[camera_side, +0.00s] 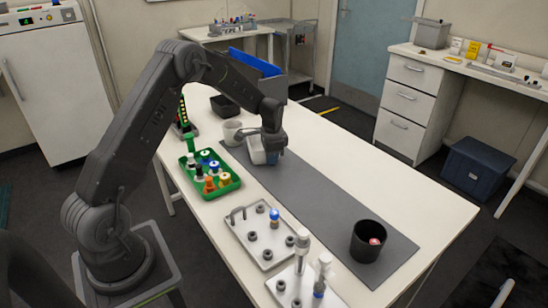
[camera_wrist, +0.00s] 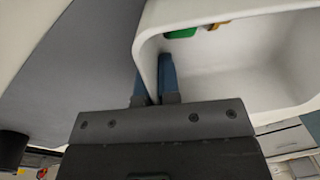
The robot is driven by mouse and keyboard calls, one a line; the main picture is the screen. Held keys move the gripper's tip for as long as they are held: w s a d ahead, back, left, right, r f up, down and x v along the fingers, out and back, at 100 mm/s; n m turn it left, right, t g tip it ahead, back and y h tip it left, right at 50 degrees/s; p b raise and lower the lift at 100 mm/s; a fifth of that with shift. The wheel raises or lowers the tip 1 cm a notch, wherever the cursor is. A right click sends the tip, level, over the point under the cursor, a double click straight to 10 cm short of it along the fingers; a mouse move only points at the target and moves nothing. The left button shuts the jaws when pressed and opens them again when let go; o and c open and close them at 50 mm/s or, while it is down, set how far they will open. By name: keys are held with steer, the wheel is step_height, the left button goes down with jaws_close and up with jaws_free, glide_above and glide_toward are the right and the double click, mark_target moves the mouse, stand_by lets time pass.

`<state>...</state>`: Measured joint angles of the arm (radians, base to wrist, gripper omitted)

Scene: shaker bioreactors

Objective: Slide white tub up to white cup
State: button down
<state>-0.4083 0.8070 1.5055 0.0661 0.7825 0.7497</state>
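The white tub (camera_side: 257,151) stands on the grey mat in the side view, partly hidden by my gripper (camera_side: 272,153). In the wrist view the white tub (camera_wrist: 240,65) fills the right side. My gripper (camera_wrist: 154,88) has one finger outside and one inside the tub's near wall, close together, so it looks shut on that wall. The white cup (camera_side: 232,133) stands just left of and behind the tub in the side view. I cannot tell whether they touch. The cup is not clearly seen in the wrist view.
A green tray (camera_side: 228,189) with several coloured-cap bottles stands left of the mat. A black bin (camera_side: 221,107) is behind the cup. A black pot (camera_side: 367,243) stands at the mat's near end. The grey mat (camera_side: 320,200) between is clear. Metal racks (camera_side: 243,229) stand in front.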

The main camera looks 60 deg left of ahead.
steer(key=shift+s+a, duration=0.3)
steer(key=shift+s, duration=0.35)
steer(key=c, duration=1.3)
jaws_free()
steer(key=shift+o, duration=0.2)
step_height(320, 180, up, 14)
steer(key=shift+s+d, duration=0.15)
steer(key=shift+d, duration=0.3)
steer(key=shift+f, duration=0.1)
